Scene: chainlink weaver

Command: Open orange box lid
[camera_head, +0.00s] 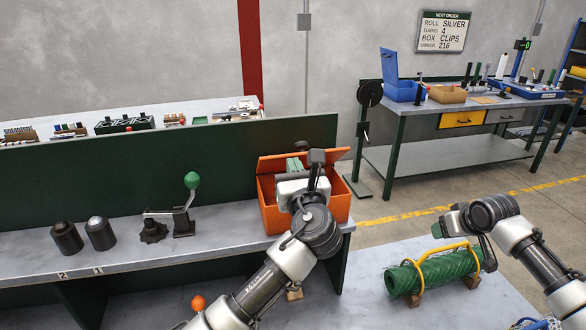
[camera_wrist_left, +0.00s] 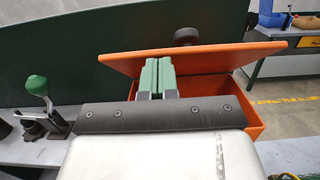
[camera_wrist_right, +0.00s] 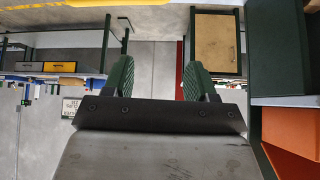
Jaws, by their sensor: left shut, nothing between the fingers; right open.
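The orange box (camera_head: 337,206) stands at the right end of the grey bench. Its orange lid (camera_head: 333,155) is partly raised and tilted; a dark opening shows below it in the left wrist view. My left gripper (camera_head: 296,166) is at the box, its green fingers shut together with nothing between them. My right gripper (camera_head: 440,228) is open and empty, away from the box. The box also shows at the right wrist view's edge (camera_wrist_right: 292,130).
A green roll (camera_head: 440,270) with yellow handles lies on wooden supports at the lower right. A green-knobbed lever (camera_head: 187,207) and two dark cylinders (camera_head: 84,236) stand on the bench left of the box. A dark green panel (camera_head: 120,178) rises behind. A blue open box (camera_head: 402,88) is on the far table.

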